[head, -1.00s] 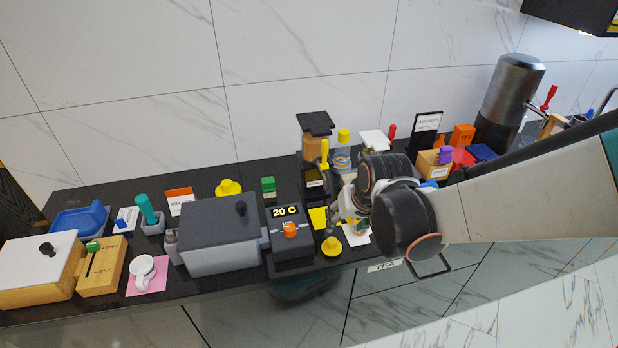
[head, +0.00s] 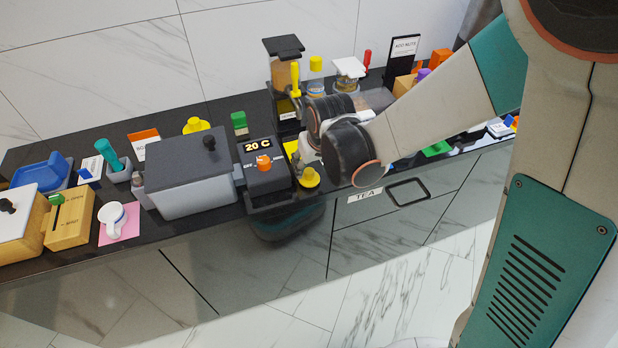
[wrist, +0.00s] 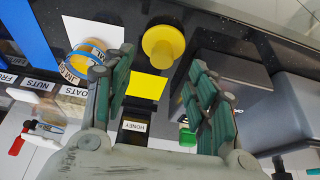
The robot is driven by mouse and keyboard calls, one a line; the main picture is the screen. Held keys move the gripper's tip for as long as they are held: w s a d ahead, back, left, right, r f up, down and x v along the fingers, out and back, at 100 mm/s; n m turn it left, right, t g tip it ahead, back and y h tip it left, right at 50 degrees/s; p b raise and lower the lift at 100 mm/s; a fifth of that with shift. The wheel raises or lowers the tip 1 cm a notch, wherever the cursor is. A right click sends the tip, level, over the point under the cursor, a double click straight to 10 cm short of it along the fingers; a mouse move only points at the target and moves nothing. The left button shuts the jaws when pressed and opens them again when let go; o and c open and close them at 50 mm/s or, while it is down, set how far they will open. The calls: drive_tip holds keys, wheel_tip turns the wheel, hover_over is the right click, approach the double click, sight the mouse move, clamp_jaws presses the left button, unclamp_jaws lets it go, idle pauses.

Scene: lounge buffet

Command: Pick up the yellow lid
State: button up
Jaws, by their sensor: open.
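A yellow lid with a round knob (head: 309,178) lies near the counter's front edge, beside the dark 20 C device. In the wrist view the yellow lid (wrist: 164,46) shows ahead of my gripper (wrist: 155,72), roughly between the lines of the two fingers. The fingers are open and nothing is between them; no contact with the lid shows. In the head view my wrist largely hides the gripper, just behind and above the lid. A similar yellow knobbed piece (head: 196,126) sits behind the grey lidded box.
A yellow square (wrist: 146,86) lies beside the lid. A jar with a blue band (wrist: 87,61) stands on a white square left of it. The dark 20 C device (head: 264,170) and grey box (head: 190,178) stand close by. A HONEY label (wrist: 134,126) shows below.

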sight(309, 171)
drive_tip(key=b+x, duration=0.3)
drive_tip(key=x, duration=0.2)
drive_tip(key=shift+f, duration=0.2)
drive_tip(key=shift+s+r, duration=0.1)
drive_tip(key=c, duration=0.5)
